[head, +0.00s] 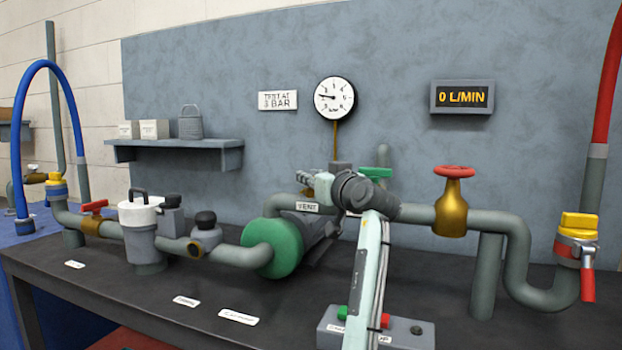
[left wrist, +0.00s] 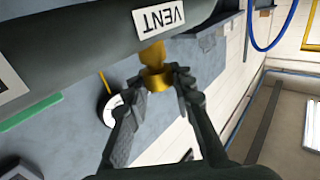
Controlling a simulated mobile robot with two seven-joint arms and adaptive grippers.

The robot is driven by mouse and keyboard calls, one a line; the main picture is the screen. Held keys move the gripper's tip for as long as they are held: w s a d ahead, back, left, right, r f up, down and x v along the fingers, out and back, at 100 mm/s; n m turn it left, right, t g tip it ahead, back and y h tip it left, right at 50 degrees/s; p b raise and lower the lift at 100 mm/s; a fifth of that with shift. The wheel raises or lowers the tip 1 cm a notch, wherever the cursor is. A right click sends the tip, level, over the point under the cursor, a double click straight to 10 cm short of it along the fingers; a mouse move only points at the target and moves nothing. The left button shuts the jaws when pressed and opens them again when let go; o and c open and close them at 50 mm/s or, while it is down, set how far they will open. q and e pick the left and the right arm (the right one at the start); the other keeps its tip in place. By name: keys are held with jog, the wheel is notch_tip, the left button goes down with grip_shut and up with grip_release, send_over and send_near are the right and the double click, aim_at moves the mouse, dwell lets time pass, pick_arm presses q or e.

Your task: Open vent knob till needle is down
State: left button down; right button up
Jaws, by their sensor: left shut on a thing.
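The vent knob (left wrist: 155,76) is brass and sits on a grey pipe (left wrist: 75,40) beside a white VENT label (left wrist: 158,17) in the left wrist view. My left gripper (left wrist: 167,78) is shut on it, one finger on each side. In the head view, my left gripper (head: 320,185) is just above the VENT label (head: 307,207), and the knob is largely hidden there. The round white gauge (head: 335,98) hangs on the wall panel. Its needle points left, slightly upward. My right gripper is not in view.
A display (head: 462,96) reads 0 L/MIN. A red handwheel valve (head: 454,172) and a yellow-capped coupling (head: 579,226) stand at right. A green-ended cylinder (head: 277,248) lies left of my arm. A switch box (head: 376,330) sits in front.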

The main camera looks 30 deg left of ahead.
pick_arm(q)
jog(key=shift+f, duration=0.15)
jog(key=c, duration=1.3)
grip_release()
jog(key=shift+o, duration=0.2)
jog(key=v, duration=1.2)
